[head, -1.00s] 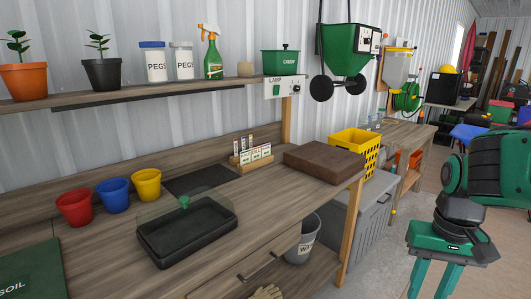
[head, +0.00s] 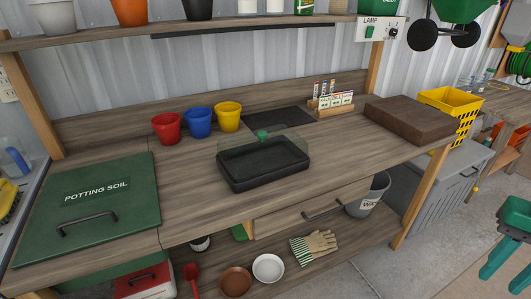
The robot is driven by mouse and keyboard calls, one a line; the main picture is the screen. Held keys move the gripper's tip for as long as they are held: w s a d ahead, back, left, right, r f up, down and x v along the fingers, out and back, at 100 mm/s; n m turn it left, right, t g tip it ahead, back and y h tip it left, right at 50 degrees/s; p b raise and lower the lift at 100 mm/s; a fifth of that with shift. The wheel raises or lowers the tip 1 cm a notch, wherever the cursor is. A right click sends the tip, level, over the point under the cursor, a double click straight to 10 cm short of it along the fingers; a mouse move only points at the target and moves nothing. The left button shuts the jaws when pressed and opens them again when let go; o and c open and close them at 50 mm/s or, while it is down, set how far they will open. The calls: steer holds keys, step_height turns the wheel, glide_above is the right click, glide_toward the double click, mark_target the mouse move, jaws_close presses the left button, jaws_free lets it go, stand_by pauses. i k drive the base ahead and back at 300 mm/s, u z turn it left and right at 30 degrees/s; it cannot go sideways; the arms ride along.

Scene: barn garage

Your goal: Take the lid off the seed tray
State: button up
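The seed tray (head: 265,180) is a shallow black tray with soil-dark contents, standing on the wooden bench in the middle of the head view. Its clear, see-through lid (head: 240,149) sits over it, with a green knob (head: 263,135) on top. My gripper (head: 508,272) is at the far right edge, partly cut off by the frame. Its two green fingers point down and stand apart with nothing between them. It is well to the right of the tray, out past the bench's front edge, touching nothing.
Red (head: 166,128), blue (head: 199,122) and yellow (head: 228,117) pots stand behind the tray. A seed packet rack (head: 332,110) and brown block (head: 408,118) are to the right. A green potting soil lid (head: 95,205) lies left. A shelf (head: 200,25) overhangs the back. Bench wood before the tray is clear.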

mark_target(244, 157)
steer(key=u, duration=2.6)
steer(key=k, duration=0.7)
steer(key=z, duration=1.6)
steer(key=i, duration=0.5)
steer(key=z, duration=0.05)
